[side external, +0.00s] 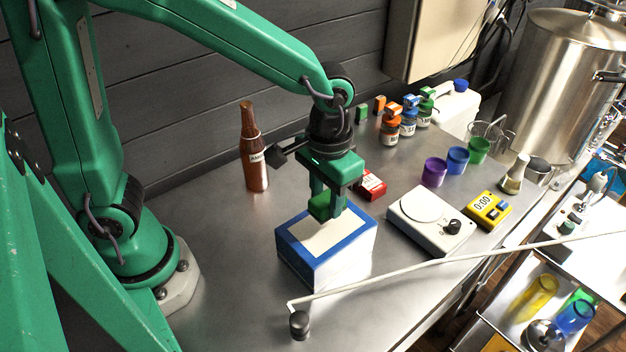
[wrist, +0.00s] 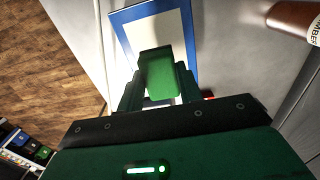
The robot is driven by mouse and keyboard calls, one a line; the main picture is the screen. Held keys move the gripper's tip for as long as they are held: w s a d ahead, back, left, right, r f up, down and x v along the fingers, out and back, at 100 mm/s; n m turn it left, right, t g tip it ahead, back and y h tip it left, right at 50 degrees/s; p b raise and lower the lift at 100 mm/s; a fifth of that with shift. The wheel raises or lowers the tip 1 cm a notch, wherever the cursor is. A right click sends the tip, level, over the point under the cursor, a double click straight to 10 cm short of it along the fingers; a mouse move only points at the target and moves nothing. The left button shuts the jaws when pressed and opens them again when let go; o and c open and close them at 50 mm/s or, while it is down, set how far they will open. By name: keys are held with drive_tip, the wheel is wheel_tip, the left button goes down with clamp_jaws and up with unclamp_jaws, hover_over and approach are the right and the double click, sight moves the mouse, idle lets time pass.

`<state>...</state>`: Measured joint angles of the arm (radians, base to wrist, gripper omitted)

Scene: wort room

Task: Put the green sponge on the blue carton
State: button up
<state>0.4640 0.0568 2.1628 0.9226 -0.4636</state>
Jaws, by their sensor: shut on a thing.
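The green sponge (side external: 319,207) is held between the fingers of my gripper (side external: 327,203), which is shut on it. The sponge also shows between the fingers in the wrist view (wrist: 161,82). The blue carton (side external: 327,270) has a white top with a blue border and stands on the steel table below the gripper. In the wrist view the carton's top (wrist: 150,24) lies beyond the sponge. The sponge appears over the carton's top, toward its far edge. I cannot tell whether it touches the top.
A brown bottle (side external: 253,150) stands behind left and a red box (side external: 371,184) close behind the carton. A white scale (side external: 430,222), a yellow timer (side external: 488,210) and several coloured cups stand to the right. A thin pale rod (side external: 450,257) crosses in front.

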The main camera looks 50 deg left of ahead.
sight(327, 211)
drive_tip(key=shift+w+f, duration=0.1)
drive_tip(key=shift+f, duration=0.1)
drive_tip(key=shift+f, duration=1.9)
drive_tip(key=shift+f, duration=0.1)
drive_tip(key=o, duration=1)
drive_tip(key=shift+c, duration=0.2)
wheel_tip(327, 211, up, 12)
drive_tip(key=shift+r, duration=0.15)
drive_tip(key=shift+a, duration=0.1)
